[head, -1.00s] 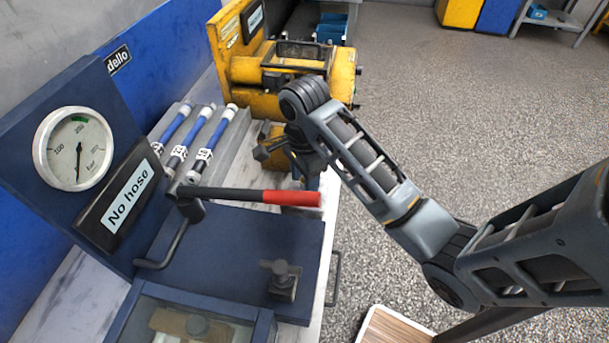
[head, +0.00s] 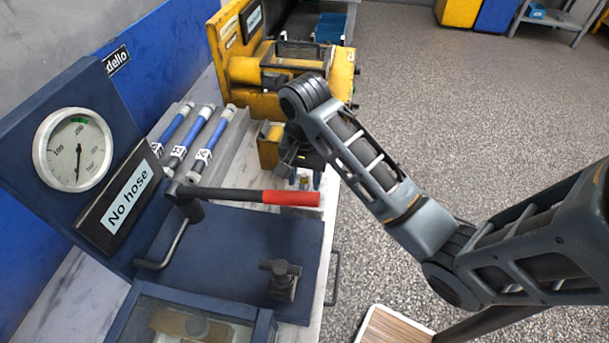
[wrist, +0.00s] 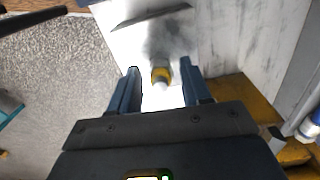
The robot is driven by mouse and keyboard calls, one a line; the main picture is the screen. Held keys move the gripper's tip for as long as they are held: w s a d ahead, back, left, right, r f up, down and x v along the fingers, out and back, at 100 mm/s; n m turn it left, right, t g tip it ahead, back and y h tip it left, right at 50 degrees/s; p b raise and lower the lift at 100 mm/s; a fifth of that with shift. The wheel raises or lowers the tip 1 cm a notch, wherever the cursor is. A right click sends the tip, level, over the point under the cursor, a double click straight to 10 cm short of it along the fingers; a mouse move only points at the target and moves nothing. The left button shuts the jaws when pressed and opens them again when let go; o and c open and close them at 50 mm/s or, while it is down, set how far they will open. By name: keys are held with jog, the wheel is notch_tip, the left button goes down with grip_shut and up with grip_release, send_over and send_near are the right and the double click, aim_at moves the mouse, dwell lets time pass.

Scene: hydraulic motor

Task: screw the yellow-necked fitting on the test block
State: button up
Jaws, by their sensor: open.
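The fitting (wrist: 161,75) has a yellow neck and a pale, bright end. In the wrist view it lies between the two blue fingers of my open gripper (wrist: 160,68), with a gap on each side. In the head view my gripper (head: 303,178) is low over the bench's right edge, behind the red-handled lever, and the fitting is hard to make out there. A dark blue unit (head: 235,240) with a gauge and a "No hose" sign stands in front. I cannot tell for certain which block is the test block.
The red-handled lever (head: 255,195) reaches across close in front of my gripper. A yellow machine (head: 300,75) stands behind, with a small yellow block (head: 268,145) beside my gripper. Blue hoses (head: 190,140) lie to the left. Open floor (head: 460,110) is on the right.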

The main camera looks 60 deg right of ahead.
jog(key=shift+n, duration=1)
jog(key=n, duration=0.3)
jog(key=shift+n, duration=0.4)
jog(key=n, duration=0.4)
jog(key=shift+n, duration=1.2)
jog(key=n, duration=0.9)
jog(key=shift+b, duration=0.4)
